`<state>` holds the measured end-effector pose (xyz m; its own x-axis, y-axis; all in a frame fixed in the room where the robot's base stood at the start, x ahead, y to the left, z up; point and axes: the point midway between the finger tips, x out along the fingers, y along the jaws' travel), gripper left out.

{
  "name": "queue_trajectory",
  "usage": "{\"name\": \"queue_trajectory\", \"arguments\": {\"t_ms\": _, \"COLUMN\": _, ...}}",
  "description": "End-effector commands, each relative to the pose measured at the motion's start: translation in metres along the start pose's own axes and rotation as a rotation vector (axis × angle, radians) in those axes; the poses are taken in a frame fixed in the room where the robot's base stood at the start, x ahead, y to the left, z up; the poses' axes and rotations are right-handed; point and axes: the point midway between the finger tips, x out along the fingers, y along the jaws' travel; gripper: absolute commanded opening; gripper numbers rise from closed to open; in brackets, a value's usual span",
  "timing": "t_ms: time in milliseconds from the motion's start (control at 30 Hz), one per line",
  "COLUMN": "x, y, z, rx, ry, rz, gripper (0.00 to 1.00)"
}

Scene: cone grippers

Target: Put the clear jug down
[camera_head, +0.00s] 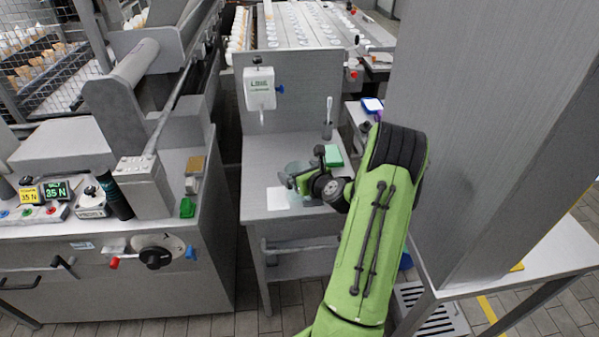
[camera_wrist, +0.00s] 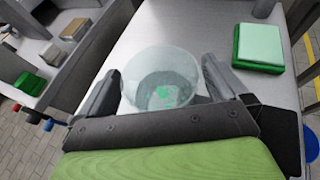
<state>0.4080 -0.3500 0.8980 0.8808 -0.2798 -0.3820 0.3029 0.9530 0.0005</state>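The clear jug (camera_wrist: 160,82) is see-through and sits between the two fingers of my gripper (camera_wrist: 160,88) in the wrist view, with its round open rim facing the camera. The fingers lie against its left and right sides. A pale green patch shows through its bottom. In the head view my gripper (camera_head: 304,183) is over the small grey table (camera_head: 262,150), and the jug shows only faintly there. I cannot tell whether the jug's base touches the tabletop.
A green box with a pale top (camera_head: 333,156) lies right of my gripper, also in the wrist view (camera_wrist: 258,48). A white sheet (camera_head: 277,198) lies at the front left. A dispenser (camera_head: 260,88) hangs on the back panel. A tall grey cabinet (camera_head: 480,130) stands right.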

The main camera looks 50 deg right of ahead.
Motion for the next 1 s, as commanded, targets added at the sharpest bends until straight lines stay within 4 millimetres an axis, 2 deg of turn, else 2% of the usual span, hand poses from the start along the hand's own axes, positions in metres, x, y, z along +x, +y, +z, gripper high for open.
{"name": "queue_trajectory", "arguments": {"t_ms": 100, "x": -0.004, "y": 0.0, "z": 0.004, "rx": 0.0, "ry": 0.001, "rz": -0.001, "gripper": 1.0}}
{"name": "queue_trajectory", "arguments": {"t_ms": 167, "x": -0.013, "y": -0.002, "z": 0.003, "rx": 0.001, "ry": 0.003, "rz": -0.003, "gripper": 1.0}}
{"name": "queue_trajectory", "arguments": {"t_ms": 400, "x": -0.078, "y": -0.002, "z": 0.003, "rx": 0.004, "ry": 0.003, "rz": -0.006, "gripper": 1.0}}
{"name": "queue_trajectory", "arguments": {"t_ms": 533, "x": -0.105, "y": -0.001, "z": 0.003, "rx": 0.002, "ry": 0.002, "rz": -0.004, "gripper": 1.0}}
{"name": "queue_trajectory", "arguments": {"t_ms": 667, "x": -0.119, "y": 0.0, "z": 0.003, "rx": 0.001, "ry": 0.001, "rz": -0.001, "gripper": 1.0}}
{"name": "queue_trajectory", "arguments": {"t_ms": 833, "x": -0.121, "y": 0.003, "z": 0.004, "rx": -0.016, "ry": 0.002, "rz": 0.007, "gripper": 1.0}}
{"name": "queue_trajectory", "arguments": {"t_ms": 867, "x": -0.12, "y": 0.008, "z": 0.006, "rx": -0.046, "ry": 0.007, "rz": 0.021, "gripper": 1.0}}
{"name": "queue_trajectory", "arguments": {"t_ms": 933, "x": -0.116, "y": 0.037, "z": 0.016, "rx": -0.211, "ry": 0.033, "rz": 0.101, "gripper": 1.0}}
{"name": "queue_trajectory", "arguments": {"t_ms": 967, "x": -0.115, "y": 0.056, "z": 0.021, "rx": -0.323, "ry": 0.048, "rz": 0.153, "gripper": 1.0}}
{"name": "queue_trajectory", "arguments": {"t_ms": 1000, "x": -0.116, "y": 0.086, "z": 0.028, "rx": -0.507, "ry": 0.068, "rz": 0.235, "gripper": 1.0}}
